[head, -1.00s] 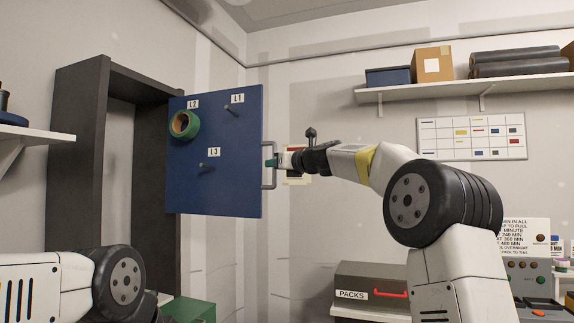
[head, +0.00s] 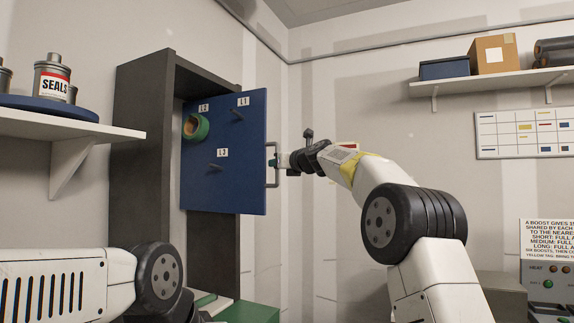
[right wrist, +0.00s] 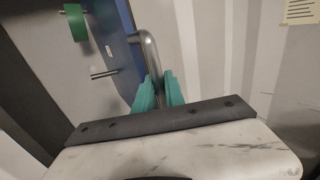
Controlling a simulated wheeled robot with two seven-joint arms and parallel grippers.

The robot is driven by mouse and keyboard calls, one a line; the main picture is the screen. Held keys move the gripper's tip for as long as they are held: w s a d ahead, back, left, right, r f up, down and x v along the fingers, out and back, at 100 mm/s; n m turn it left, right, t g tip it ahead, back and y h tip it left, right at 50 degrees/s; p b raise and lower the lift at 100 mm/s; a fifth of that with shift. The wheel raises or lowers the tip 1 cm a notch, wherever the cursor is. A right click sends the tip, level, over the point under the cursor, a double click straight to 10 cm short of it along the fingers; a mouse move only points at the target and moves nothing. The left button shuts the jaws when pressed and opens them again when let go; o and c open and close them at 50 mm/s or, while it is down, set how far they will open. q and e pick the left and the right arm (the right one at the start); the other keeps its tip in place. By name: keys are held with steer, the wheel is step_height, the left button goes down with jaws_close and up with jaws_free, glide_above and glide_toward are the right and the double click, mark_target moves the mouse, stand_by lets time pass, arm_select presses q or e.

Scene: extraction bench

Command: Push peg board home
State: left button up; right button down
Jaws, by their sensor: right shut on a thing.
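The blue peg board (head: 222,180) stands out at an angle from a tall dark open cabinet frame (head: 140,130) in the head view. It has pegs labelled L1, L2 and L3, and a green tape roll (head: 196,127) hangs on the L2 peg. A grey bar handle (head: 272,165) is on its right edge. My right gripper (head: 279,161) is shut on this handle. In the right wrist view its teal fingers (right wrist: 159,92) close around the handle bar (right wrist: 150,50). My left arm shows at lower left, but its gripper is not visible.
A white shelf (head: 70,127) with a SEALS can (head: 52,80) juts out at left. A green box (head: 248,314) stands low in front of the cabinet. A high right shelf (head: 490,84) holds boxes and dark rolls. A control panel (head: 548,275) is at lower right.

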steer(key=shift+a, duration=0.3)
steer(key=c, duration=1.4)
jaws_free()
steer(key=shift+a, duration=0.1)
steer(key=v, duration=0.7)
steer(key=shift+s+d, duration=0.2)
steer(key=shift+d, duration=0.2)
